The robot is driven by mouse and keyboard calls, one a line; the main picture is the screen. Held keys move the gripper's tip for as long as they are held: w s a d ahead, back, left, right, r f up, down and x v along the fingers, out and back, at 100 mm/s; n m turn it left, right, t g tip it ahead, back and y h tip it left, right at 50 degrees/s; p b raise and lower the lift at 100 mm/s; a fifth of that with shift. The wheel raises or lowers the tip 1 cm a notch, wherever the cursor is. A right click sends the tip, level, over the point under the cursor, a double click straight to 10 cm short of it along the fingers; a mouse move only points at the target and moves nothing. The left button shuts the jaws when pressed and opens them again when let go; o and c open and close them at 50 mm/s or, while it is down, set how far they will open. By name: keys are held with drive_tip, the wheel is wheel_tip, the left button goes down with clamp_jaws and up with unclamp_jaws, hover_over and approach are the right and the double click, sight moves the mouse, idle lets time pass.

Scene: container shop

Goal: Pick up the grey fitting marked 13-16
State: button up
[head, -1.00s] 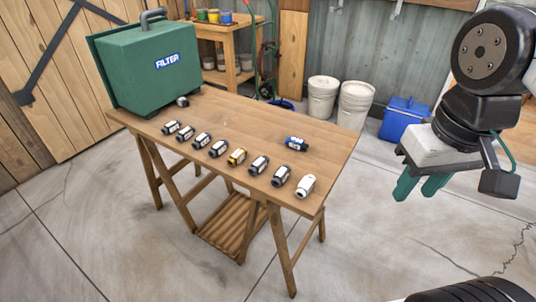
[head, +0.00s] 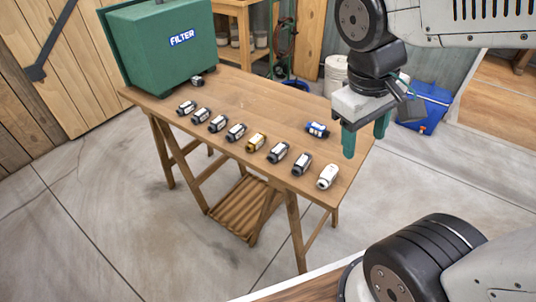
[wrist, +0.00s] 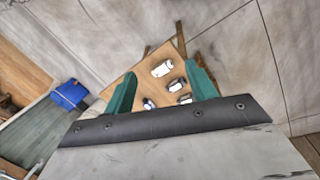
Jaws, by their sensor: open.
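Several small fittings stand in a row on the wooden table (head: 262,105) in the head view. Most are dark grey with white labels, such as one at the row's left end (head: 187,107), one in the middle (head: 236,132) and one near the right end (head: 302,163). Their markings are too small to read, so I cannot tell which is 13-16. A yellow fitting (head: 256,142) and a white fitting (head: 327,176) are in the same row. My gripper (head: 366,140), with green fingers, is open and empty above the table's right end. The wrist view shows fittings between its fingers (wrist: 161,90).
A blue fitting (head: 317,129) lies apart behind the row. A green FILTER box (head: 165,48) stands at the table's left end, with a small dark fitting (head: 197,81) beside it. A blue cooler (head: 428,105) and white bucket (head: 335,74) are on the floor behind.

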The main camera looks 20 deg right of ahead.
drive_tip(key=w+d+f+n+g+h, duration=0.1)
drive_tip(key=w+d+f+n+h, duration=0.1)
drive_tip(key=w+f+n+h, duration=0.4)
drive_tip(key=n+t+h, duration=0.3)
drive_tip(key=n+t, duration=0.5)
drive_tip(key=n, duration=0.9)
approach(279, 150)
drive_tip(key=w+d+f, duration=0.2)
drive_tip(key=shift+w+d+f, duration=0.1)
drive_tip(key=shift+d+f, duration=0.15)
drive_tip(key=shift+w+d+f+t, duration=0.15)
drive_tip(key=shift+f+t, duration=0.1)
drive_tip(key=shift+t, duration=0.05)
drive_tip(key=x, duration=0.7)
drive_tip(key=shift+d+r, duration=0.15)
drive_tip(key=shift+d, duration=0.05)
